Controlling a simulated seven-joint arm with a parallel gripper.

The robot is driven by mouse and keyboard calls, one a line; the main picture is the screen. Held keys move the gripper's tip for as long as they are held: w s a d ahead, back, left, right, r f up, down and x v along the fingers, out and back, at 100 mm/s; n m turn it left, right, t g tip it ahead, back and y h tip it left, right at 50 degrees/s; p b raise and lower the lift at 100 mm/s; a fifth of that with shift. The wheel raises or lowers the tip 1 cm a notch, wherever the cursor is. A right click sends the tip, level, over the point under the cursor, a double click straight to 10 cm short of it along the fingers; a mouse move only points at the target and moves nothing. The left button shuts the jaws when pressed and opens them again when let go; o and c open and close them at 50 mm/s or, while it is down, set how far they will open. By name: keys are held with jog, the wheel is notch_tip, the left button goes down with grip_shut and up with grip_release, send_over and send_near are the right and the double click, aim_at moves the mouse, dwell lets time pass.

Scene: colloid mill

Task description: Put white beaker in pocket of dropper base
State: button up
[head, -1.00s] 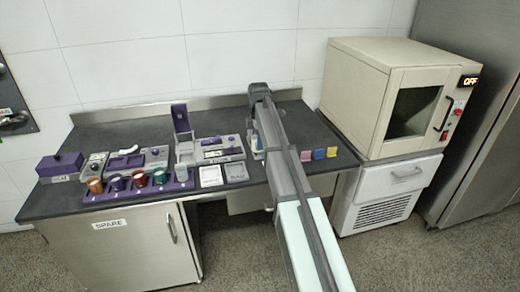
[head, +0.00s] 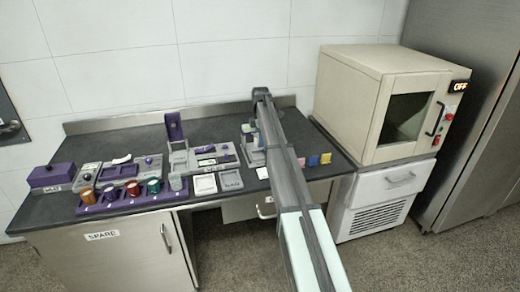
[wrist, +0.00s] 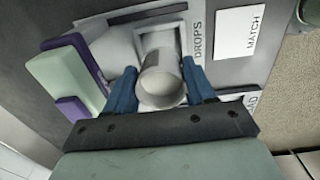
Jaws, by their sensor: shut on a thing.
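The white beaker (wrist: 162,82) is between the blue fingers of my gripper (wrist: 162,88) in the wrist view. My gripper is shut on it. The grey dropper base (wrist: 121,42), marked DROPS, lies beyond and beneath it, with a square pocket (wrist: 160,32) in its top. The beaker overlaps the near side of this pocket in the picture; I cannot tell whether its bottom is inside or above it. In the head view, the dropper base (head: 247,155) shows left of my arm; my arm hides the gripper and beaker.
A pale green and purple piece (wrist: 66,80) stands left of the fingers. A white MATCH card (wrist: 240,31) lies right of the base. In the head view, a purple rack (head: 130,198) with several coloured cups is at left, and colored blocks (head: 313,160) are right of my arm.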

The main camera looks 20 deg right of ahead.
jog(key=shift+f, duration=2.6)
jog(key=shift+f, duration=0.2)
jog(key=o, duration=1.1)
jog(key=shift+c, duration=0.2)
notch_tip(320, 180, up, 12)
jog(key=shift+s+r, duration=0.15)
jog(key=shift+r, duration=0.05)
